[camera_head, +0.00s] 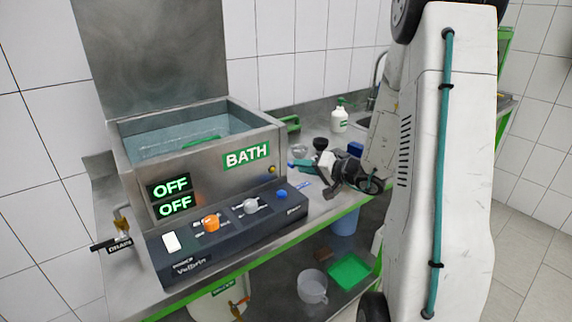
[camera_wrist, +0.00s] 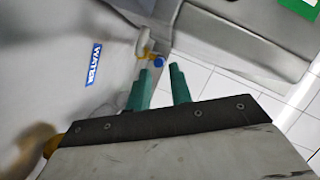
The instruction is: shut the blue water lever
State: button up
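In the wrist view, the blue water lever (camera_wrist: 159,61) shows as a small blue end on a brass valve (camera_wrist: 148,54). A blue WATER label (camera_wrist: 93,65) is beside it. My gripper (camera_wrist: 159,77) has two teal fingers standing apart with a gap between them. The blue end appears just beyond the fingertips, in line with the gap; I cannot tell whether they touch. In the head view, my gripper (camera_head: 299,163) reaches left toward the right side of the steel bath (camera_head: 205,165). The lever is too small there to make out its angle.
A control panel (camera_head: 185,268) with knobs and a switch stands before the bath. A DRAIN lever (camera_head: 110,244) sticks out at the left. A white bottle (camera_head: 340,119) and the sink are behind my arm. A green tray (camera_head: 349,271) and a clear container (camera_head: 312,287) are on the lower shelf.

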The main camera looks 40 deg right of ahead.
jog(key=x, duration=0.5)
jog(key=shift+w+f, duration=0.15)
jog(key=shift+w, duration=0.25)
jog(key=shift+a, duration=0.1)
grip_shut()
